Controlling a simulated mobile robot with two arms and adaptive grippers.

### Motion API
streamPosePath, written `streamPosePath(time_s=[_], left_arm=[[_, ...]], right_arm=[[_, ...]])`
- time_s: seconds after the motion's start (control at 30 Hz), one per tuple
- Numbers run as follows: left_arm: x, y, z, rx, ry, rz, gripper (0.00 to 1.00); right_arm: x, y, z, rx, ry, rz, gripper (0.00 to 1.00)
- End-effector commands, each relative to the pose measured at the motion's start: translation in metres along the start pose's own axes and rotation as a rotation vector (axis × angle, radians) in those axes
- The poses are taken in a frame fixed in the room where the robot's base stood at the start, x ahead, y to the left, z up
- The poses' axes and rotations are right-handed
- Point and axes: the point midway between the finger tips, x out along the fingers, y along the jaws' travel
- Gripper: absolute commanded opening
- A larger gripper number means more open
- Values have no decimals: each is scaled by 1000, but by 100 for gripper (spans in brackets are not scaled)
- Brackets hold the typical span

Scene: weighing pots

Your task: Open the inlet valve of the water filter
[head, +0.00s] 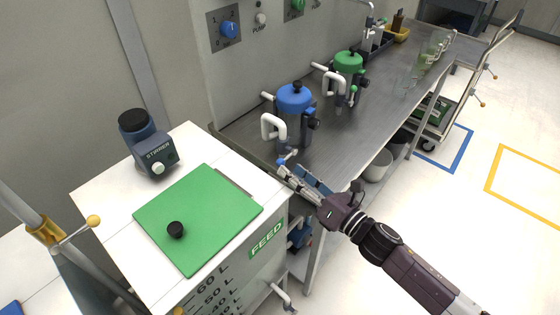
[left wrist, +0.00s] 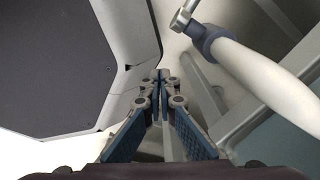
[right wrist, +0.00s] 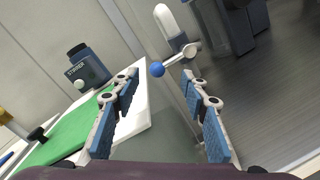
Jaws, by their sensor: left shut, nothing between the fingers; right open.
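A filter vessel with a blue lid (head: 295,97) stands on the steel bench, with white bent pipes beside it. A small valve lever with a blue ball end (head: 281,162) sits low at its near side. In the right wrist view the blue ball (right wrist: 157,69) and its pale lever (right wrist: 178,57) lie just beyond the fingertips. My right gripper (head: 291,171) is open and empty, its fingers pointing at the lever; whether it touches is unclear. My left gripper (left wrist: 160,76) is shut and empty, near pale structure; the head view does not show it.
A green-lidded vessel (head: 348,62) stands farther along the bench (head: 335,140). A white feed tank with a green lid (head: 205,215) and a stirrer (head: 150,145) is at front left. A trolley (head: 440,115) stands right; the floor there is mostly clear.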

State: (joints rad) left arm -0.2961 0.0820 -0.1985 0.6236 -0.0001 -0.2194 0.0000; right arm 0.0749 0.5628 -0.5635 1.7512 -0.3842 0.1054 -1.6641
Motion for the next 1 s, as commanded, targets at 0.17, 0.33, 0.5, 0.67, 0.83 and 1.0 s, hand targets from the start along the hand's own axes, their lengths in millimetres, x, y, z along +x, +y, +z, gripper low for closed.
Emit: streamPosePath(time_s=[0.17,0.33,0.5,0.67,0.83,1.0], left_arm=[[3,12,10,2,-13,14,0],[6,10,10,3,-13,12,0],[6,6,8,2,-11,7,0],[6,4,7,0,-10,4,0],[6,2,6,-1,-8,3,0],[6,2,5,-1,-7,2,0]], right_arm=[[27,0,1,0,-2,1,41],[45,0,0,1,-2,0,41],[52,0,0,1,-1,-1,41],[52,0,0,1,0,-1,41],[52,0,0,1,-1,-1,31],[52,0,0,0,-1,0,12]])
